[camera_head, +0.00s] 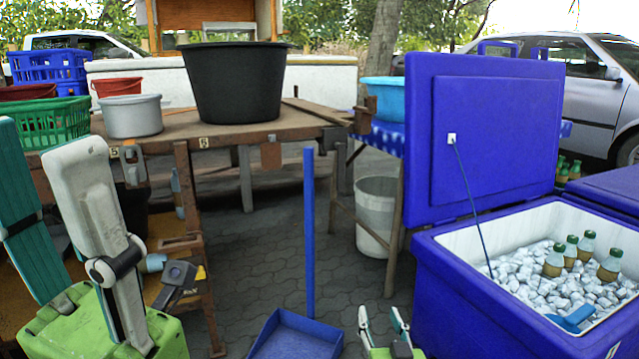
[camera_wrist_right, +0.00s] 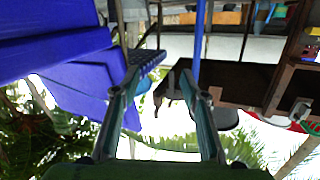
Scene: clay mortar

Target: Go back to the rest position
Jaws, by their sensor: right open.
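My right gripper (camera_head: 380,315) is low at the bottom edge of the head view, between the blue dustpan and the blue cooler. Its two fingers point up and stand apart with nothing between them. In the right wrist view my right gripper (camera_wrist_right: 160,82) also shows both fingers spread and empty. My left gripper (camera_head: 42,132) is large and close at the left edge of the head view. Its teal and white fingers point up with a gap between them, and I see nothing held there.
An open blue cooler (camera_head: 455,285) with ice and several bottles stands at the right. A blue long-handled dustpan (camera_head: 297,338) stands centre front. A wooden table (camera_head: 215,131) bears a black tub (camera_head: 236,85) and a grey pot (camera_head: 132,116). A white bucket (camera_head: 377,215) stands behind; paving between is clear.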

